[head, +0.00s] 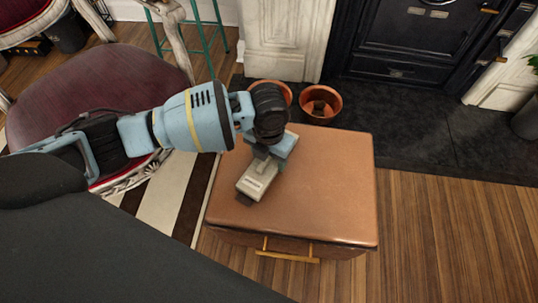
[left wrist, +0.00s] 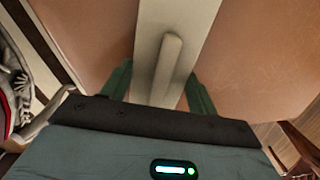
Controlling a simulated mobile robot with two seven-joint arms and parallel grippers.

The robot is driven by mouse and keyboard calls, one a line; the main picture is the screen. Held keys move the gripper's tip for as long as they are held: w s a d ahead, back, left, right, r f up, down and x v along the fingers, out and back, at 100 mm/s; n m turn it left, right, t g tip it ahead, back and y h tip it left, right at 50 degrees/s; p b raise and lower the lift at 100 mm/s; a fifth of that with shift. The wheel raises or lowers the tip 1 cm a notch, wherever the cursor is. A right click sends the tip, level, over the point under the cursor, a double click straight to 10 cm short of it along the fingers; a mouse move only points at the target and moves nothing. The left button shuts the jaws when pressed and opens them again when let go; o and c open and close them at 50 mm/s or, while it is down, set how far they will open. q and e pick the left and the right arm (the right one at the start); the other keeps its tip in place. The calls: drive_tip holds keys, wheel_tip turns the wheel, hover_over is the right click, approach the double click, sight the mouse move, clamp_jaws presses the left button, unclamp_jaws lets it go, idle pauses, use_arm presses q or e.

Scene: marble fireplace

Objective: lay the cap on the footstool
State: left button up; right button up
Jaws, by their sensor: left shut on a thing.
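The footstool (head: 325,190) is a brown, leather-like block with a flat top and a brass handle on its front side. My left gripper (head: 264,163) is over the left part of its top. It is shut on a pale beige, flat, elongated piece (head: 257,182), which I take to be the cap. In the left wrist view the cap (left wrist: 150,50) has a raised rib and lies between the two dark green fingers of the left gripper (left wrist: 160,88), with the brown top behind it. I cannot tell whether the cap touches the top. My right gripper is not in view.
Two terracotta pots (head: 320,103) stand on the dark hearth (head: 430,130) just behind the footstool, one partly hidden by my arm. A red upholstered chair (head: 90,90) is at the left. The right half of the footstool top is clear.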

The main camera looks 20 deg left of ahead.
use_arm(q)
drive_tip(key=o, duration=0.5)
drive_tip(key=shift+f, duration=0.15)
drive_tip(key=o, duration=0.5)
drive_tip(key=shift+c, duration=0.2)
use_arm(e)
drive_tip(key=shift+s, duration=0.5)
use_arm(q)
wheel_tip(320, 180, up, 12)
drive_tip(key=p, duration=0.4)
drive_tip(key=shift+r, duration=0.2)
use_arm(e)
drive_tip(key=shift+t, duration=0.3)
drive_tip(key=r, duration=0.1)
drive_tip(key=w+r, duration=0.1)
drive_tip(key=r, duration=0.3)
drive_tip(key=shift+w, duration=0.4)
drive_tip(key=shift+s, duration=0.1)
